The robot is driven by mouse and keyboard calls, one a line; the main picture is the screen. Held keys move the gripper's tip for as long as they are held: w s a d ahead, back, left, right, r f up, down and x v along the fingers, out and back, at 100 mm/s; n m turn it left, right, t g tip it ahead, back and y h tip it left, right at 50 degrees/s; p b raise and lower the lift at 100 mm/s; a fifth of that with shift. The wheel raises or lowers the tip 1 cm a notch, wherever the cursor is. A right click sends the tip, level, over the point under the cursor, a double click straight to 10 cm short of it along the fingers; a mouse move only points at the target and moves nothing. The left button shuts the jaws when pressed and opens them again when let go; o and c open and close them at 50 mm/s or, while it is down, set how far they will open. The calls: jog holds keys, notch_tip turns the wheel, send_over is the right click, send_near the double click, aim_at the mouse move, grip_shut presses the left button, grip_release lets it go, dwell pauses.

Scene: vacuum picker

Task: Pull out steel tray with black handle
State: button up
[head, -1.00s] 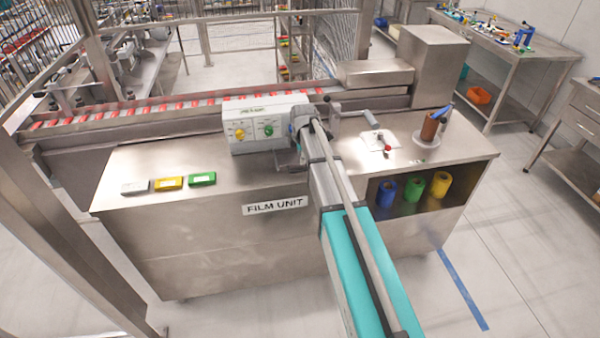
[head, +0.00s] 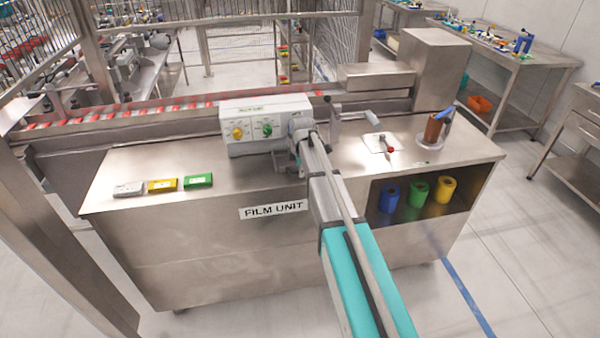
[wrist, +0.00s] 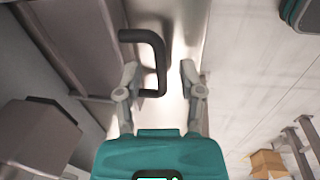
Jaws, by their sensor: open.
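In the wrist view a black C-shaped handle (wrist: 158,62) stands out in front of a bright steel surface (wrist: 182,32), which may be the steel tray's face; the tray's outline cannot be made out. My gripper (wrist: 159,82) is open, with its two grey fingers apart. The lower part of the handle lies between the fingers in the picture, nearer the left finger. I cannot tell whether they touch. In the head view my gripper (head: 300,160) is at the front of the white control box, mostly hidden by my arm. The black handle is not discernible there.
The steel FILM UNIT bench (head: 215,270) carries the white control box (head: 255,115). Grey, yellow and green (head: 198,181) blocks lie at left. Blue, green and yellow rolls (head: 440,190) sit in an open shelf at right. A conveyor (head: 160,108) runs behind. Floor at right is clear.

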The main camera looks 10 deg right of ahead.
jog(key=shift+f, duration=0.1)
jog(key=shift+c, duration=0.3)
grip_shut()
